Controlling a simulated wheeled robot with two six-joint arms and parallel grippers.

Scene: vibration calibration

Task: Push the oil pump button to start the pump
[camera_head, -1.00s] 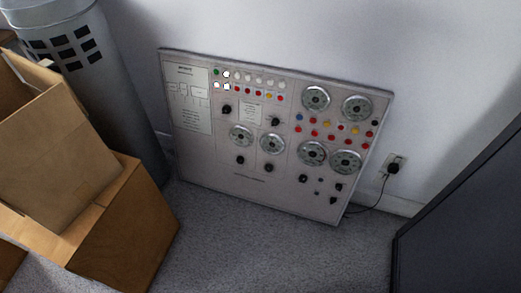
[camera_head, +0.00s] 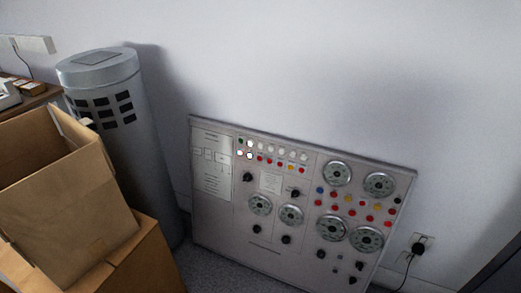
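The control panel (camera_head: 262,228) leans against the wall, low and right of centre in the head view. Its upper middle carries rows of small round white, red, green and yellow buttons or lamps (camera_head: 272,152). Its right side has several round dials (camera_head: 337,173) with red, yellow and blue buttons (camera_head: 349,206) between them. Black knobs sit lower down. The labels are too small to read, so I cannot tell which button is the oil pump's. Neither of my grippers is in view.
Open cardboard boxes (camera_head: 62,190) are stacked at the left. A grey cylinder (camera_head: 112,110) with dark square vents stands behind them. A desk edge (camera_head: 30,101) shows at far left. A wall outlet with a plug (camera_head: 418,247) is right of the panel. A dark surface (camera_head: 500,262) fills the lower right corner.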

